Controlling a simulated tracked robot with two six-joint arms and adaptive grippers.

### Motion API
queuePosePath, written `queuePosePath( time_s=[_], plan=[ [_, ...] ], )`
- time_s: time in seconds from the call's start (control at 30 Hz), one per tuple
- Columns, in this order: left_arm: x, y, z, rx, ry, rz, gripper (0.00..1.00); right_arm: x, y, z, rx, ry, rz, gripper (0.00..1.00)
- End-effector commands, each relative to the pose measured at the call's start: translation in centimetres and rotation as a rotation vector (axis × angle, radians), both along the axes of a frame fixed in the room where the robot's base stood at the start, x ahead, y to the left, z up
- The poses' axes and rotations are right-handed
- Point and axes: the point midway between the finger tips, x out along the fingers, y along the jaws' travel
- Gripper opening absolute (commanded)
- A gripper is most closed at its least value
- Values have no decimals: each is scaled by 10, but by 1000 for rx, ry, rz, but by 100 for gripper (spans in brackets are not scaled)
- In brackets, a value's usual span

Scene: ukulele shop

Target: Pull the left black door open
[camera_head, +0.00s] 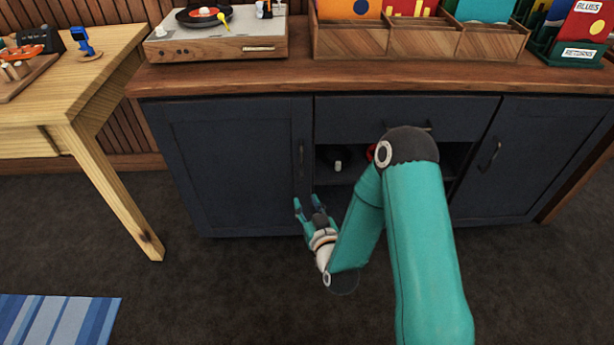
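The left black door (225,165) of the cabinet is closed flush in its frame. Its dark vertical handle (301,160) is near the door's right edge. My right gripper (308,204) is in front of the cabinet, low near the door's lower right corner and below the handle in the picture. Its two teal fingers are spread apart with nothing seen between them. It looks clear of the handle, though its exact distance from the door is hard to tell. My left gripper is not in view.
The right black door (548,160) is closed. A drawer (350,118) sits above an open shelf holding a bottle-like item (338,163), partly hidden by my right arm. A wooden table (75,75) stands left. A record player (215,45) sits on the cabinet top. Dark floor is clear in front.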

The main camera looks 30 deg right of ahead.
Motion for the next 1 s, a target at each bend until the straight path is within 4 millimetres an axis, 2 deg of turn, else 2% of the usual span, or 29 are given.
queuePosePath(
  time_s=[0.03, 0.1, 0.27, 0.37, 0.57, 1.0],
  plan=[
    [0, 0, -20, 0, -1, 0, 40, 0, -10, -8, -28, -46, -24, 37],
    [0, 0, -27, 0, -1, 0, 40, -1, -18, -3, -60, -92, -47, 37],
    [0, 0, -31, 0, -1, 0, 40, 1, -27, 5, -91, -140, -71, 37],
    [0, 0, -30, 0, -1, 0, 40, 9, -30, 8, -95, -146, -73, 37],
    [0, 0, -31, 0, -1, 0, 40, 40, -41, 8, -93, -146, -72, 37],
    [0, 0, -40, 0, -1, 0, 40, 126, -73, 6, -92, -144, -71, 37]
  ],
)
